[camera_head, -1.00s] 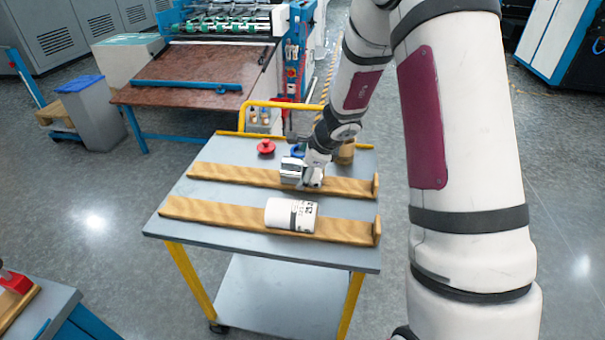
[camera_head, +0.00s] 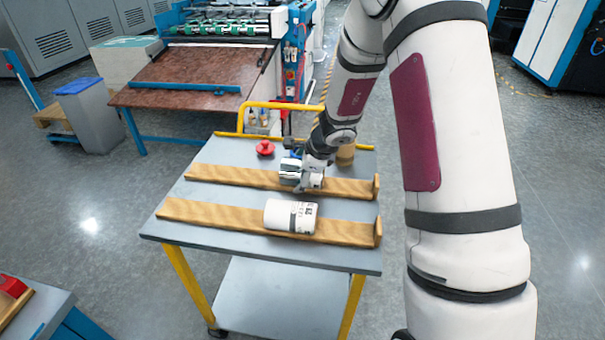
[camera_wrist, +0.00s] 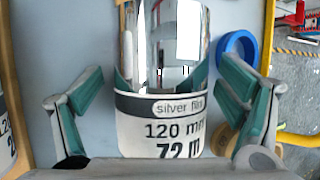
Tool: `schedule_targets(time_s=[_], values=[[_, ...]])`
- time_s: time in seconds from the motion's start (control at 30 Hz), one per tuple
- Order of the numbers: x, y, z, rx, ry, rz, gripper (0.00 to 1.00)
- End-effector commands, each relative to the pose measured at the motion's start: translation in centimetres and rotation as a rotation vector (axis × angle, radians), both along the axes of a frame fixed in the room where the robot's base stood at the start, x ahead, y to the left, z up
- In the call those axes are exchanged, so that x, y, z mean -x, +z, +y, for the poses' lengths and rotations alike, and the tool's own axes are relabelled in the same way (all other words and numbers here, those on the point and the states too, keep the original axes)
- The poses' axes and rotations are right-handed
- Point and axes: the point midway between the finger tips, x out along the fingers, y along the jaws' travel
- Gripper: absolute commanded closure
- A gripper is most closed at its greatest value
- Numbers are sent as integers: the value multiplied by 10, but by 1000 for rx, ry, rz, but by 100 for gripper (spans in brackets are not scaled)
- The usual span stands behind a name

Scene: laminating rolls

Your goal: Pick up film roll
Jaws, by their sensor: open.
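A silver film roll (camera_wrist: 162,110) lies in the middle of the wrist view, shiny at its far part, with a white label reading "silver film 120 mm 72 m". My gripper (camera_wrist: 158,85) is open, with one finger on each side of the roll and a gap visible beside it. In the head view my gripper (camera_head: 306,180) is at the far wooden rail of the cart and partly hides the silver roll (camera_head: 288,171). A white film roll (camera_head: 290,216) with dark print lies on the near wooden rail.
The grey cart top (camera_head: 225,153) carries two wooden rails with raised right ends. A red object (camera_head: 265,148) stands behind the far rail. A blue ring (camera_wrist: 238,48) lies right of the silver roll. A yellow handle (camera_head: 280,104) rises at the back.

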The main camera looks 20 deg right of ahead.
Motion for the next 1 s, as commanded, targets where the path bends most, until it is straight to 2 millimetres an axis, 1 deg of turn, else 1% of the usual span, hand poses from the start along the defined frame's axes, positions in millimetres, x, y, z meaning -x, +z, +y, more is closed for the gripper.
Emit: schedule_targets(time_s=[0.67,0.7,0.87,0.9,0.97,1.0], values=[[0,-3,0,0,0,0,12],[0,-3,0,0,0,0,14],[0,-3,0,0,0,0,50],[0,-3,0,0,0,0,59],[0,-3,0,0,0,1,73],[0,-3,0,0,0,1,77]])
